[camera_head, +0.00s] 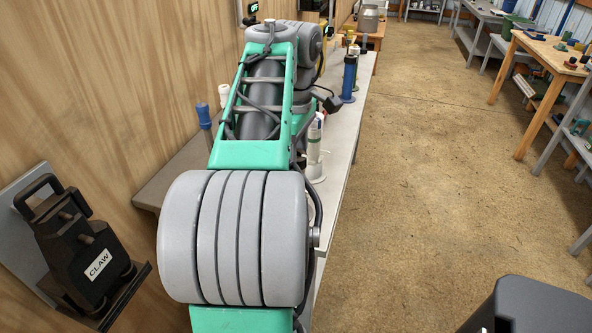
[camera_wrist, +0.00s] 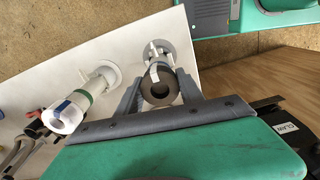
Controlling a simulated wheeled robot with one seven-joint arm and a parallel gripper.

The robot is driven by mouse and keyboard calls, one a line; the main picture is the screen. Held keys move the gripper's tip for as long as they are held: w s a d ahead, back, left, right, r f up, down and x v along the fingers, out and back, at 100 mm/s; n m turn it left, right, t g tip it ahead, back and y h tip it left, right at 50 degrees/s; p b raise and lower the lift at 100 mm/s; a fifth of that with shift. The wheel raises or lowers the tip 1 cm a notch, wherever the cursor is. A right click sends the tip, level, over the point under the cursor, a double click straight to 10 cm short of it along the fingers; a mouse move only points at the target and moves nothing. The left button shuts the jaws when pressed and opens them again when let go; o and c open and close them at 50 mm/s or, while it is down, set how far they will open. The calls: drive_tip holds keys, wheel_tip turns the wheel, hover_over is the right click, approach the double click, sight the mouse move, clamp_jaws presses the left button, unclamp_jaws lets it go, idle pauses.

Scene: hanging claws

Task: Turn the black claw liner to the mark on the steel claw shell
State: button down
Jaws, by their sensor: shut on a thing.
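The black claw liner (camera_wrist: 160,92) shows in the wrist view as a dark, hollow cylinder seen end-on. My gripper (camera_wrist: 160,82) is shut on it, with one grey finger on each side. In the head view my arm hides the gripper and the liner.
A white claw with a green band and blue patch (camera_wrist: 70,112) stands left of my gripper. Blue (camera_head: 349,78) and white (camera_head: 314,145) upright pieces stand on the bench (camera_head: 345,125). A black holder labelled CLAW (camera_head: 85,255) is on the left wall.

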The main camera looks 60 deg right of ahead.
drive_tip(key=c, duration=0.7)
unclamp_jaws()
drive_tip(key=shift+o, duration=0.2)
drive_tip(key=shift+c, duration=0.5)
wheel_tip(320, 180, up, 4)
drive_tip(key=p, duration=0.4)
drive_tip(key=shift+r, duration=0.1)
drive_tip(key=shift+s, duration=0.1)
